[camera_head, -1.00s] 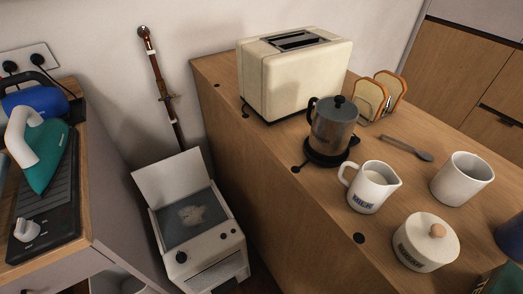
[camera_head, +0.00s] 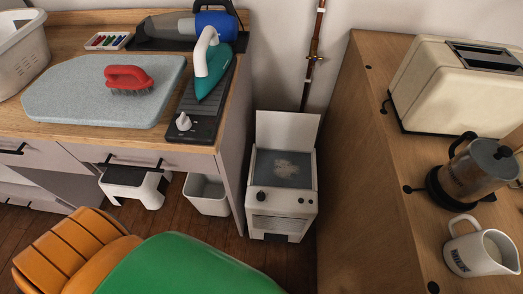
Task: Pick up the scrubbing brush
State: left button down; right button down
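The scrubbing brush (camera_head: 128,79) has a red handle and dark bristles. It lies on the grey-blue ironing pad (camera_head: 60,97) on the wooden counter at the left, bristles down, with clear space around it. Neither of my grippers shows in the head view.
A teal iron (camera_head: 211,70) stands on a black base right of the pad. A white basket (camera_head: 18,58) is at far left. An orange slatted seat (camera_head: 72,250) and a green rounded surface (camera_head: 190,268) stand before the counter. A small white stove (camera_head: 283,190) sits in the gap beside the right counter.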

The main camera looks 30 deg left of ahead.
aim_at(132, 77)
jog(key=u, duration=1.8)
